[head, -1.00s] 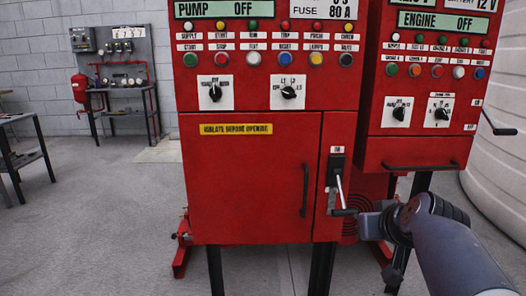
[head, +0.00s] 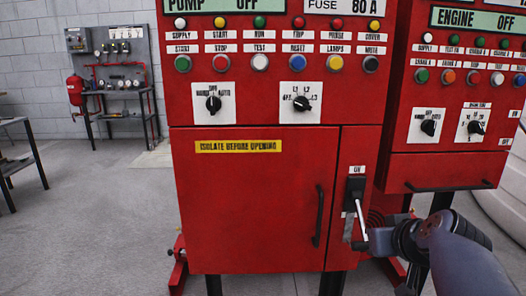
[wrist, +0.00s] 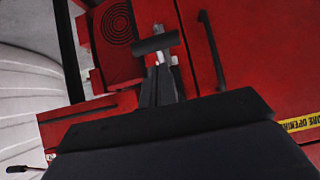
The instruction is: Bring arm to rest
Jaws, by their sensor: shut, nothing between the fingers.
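My gripper (wrist: 158,90) is shut and empty, its fingers pointing at the red cabinet in the wrist view. In the head view my arm enters from the lower right, and the gripper end is beside the isolator lever's lower end. The isolator switch (head: 355,190) is a black block under an ON label, with a pale metal lever hanging down from it. The lever's dark crossbar grip (wrist: 155,44) is just beyond my fingertips in the wrist view. I cannot tell whether they touch.
The red pump cabinet (head: 250,220) stands close in front, with a black door handle (head: 319,215). The engine cabinet (head: 445,165) is at the right, with a bar handle along its lower edge. Open floor (head: 95,220) lies at the left, with a table beyond.

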